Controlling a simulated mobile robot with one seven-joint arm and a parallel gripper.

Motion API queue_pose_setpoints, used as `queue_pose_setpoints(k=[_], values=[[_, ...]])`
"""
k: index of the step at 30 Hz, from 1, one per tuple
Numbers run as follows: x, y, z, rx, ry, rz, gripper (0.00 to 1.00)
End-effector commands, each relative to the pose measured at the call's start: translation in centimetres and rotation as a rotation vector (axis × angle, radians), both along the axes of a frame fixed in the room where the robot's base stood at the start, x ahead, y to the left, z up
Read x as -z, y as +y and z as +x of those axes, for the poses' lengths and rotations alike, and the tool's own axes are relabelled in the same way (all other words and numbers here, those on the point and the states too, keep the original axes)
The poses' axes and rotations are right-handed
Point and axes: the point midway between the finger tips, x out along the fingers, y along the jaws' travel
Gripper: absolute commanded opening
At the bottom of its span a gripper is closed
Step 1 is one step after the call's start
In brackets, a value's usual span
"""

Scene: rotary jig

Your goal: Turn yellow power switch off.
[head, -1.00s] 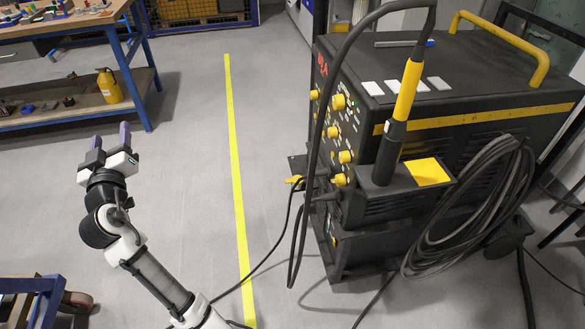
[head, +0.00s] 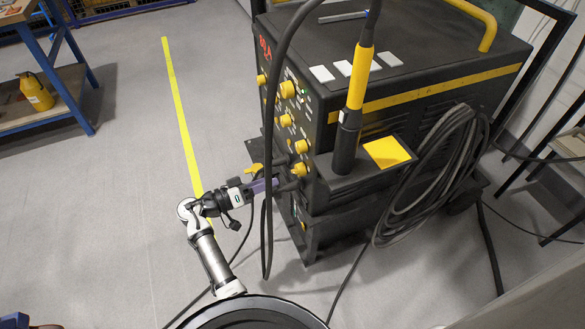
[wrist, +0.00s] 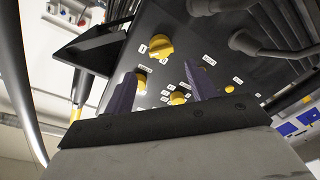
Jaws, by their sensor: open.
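My gripper (head: 272,185) reaches the front panel of the black machine (head: 440,72) at its lower part, behind a hanging cable in the head view. In the wrist view my gripper (wrist: 160,74) has its two purple fingers apart with nothing held between them. A yellow knob with small white labels that look like 1 and 0, seemingly the power switch (wrist: 159,45), sits on the panel beyond the fingertips. Other yellow knobs (wrist: 178,98) show between the fingers. I cannot tell which knob in the head view is the switch, nor its exact setting.
A black cable (head: 268,225) hangs in front of the panel near my gripper. A torch with a yellow grip (head: 360,80) stands in a holder. A black bracket (wrist: 92,50) juts out left in the wrist view. Floor at left is clear around the yellow line (head: 181,115).

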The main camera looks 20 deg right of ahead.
Motion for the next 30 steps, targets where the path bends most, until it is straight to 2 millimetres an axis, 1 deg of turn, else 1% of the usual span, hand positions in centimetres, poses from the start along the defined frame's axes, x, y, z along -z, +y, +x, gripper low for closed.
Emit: queue_pose_setpoints(k=[1, 6, 9, 12, 15, 18, 25, 26, 30], values=[[-0.2, -1.2, 0.0, 0.004, 0.002, 0.0, 0.57], [-0.2, -4.7, 0.5, 0.001, 0.001, 0.001, 0.57], [-0.2, -6.4, 0.7, 0.001, 0.001, 0.001, 0.57], [-0.2, -7.5, 0.9, -0.001, 0.001, 0.001, 0.57], [-0.1, -8.3, 1.0, -0.002, 0.0, 0.001, 0.57], [0.0, -8.6, 1.1, -0.001, 0.0, 0.001, 0.57], [0.0, -8.6, 1.1, -0.003, 0.0, 0.001, 0.57], [0.0, -8.6, 1.1, -0.003, 0.0, 0.001, 0.55], [0.0, -8.6, 1.1, -0.003, 0.0, 0.001, 0.37]])
